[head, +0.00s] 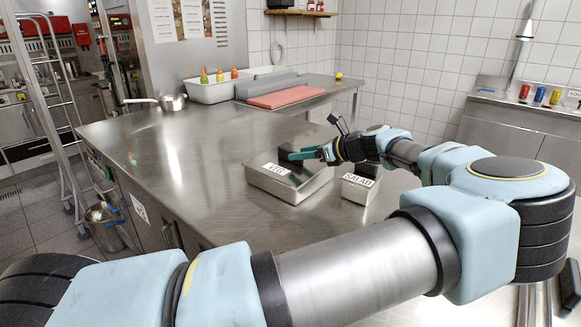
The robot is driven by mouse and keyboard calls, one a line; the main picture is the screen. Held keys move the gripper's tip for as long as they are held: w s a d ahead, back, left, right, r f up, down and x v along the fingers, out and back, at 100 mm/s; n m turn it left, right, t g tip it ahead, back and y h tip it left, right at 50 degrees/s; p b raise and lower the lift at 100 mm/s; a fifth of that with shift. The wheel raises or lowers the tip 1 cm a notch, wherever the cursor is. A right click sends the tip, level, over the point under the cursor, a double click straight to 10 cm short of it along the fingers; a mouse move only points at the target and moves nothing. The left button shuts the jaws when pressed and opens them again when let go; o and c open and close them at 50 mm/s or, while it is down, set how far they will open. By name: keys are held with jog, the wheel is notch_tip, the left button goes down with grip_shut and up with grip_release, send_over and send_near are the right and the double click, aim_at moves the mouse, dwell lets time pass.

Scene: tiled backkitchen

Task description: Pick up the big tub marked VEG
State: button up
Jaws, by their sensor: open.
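A large steel tub (292,190) stands on the steel counter. My gripper (302,154) has teal fingers, is open, and shows over the far part of the large tub. I cannot tell whether it touches the tub. The gripper hides part of the far rim and the inside.
The counter (180,160) is clear to the left of the tubs. Behind lie a red cutting board (286,97), a white bin (216,91) with bottles, and a saucepan (172,103). My arm covers the front and right of the counter.

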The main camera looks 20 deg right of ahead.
jog(key=shift+x, duration=1.25)
jog(key=shift+c, duration=0.3)
grip_shut()
jog(key=shift+r+p, duration=0.15)
jog(key=shift+p, duration=0.15)
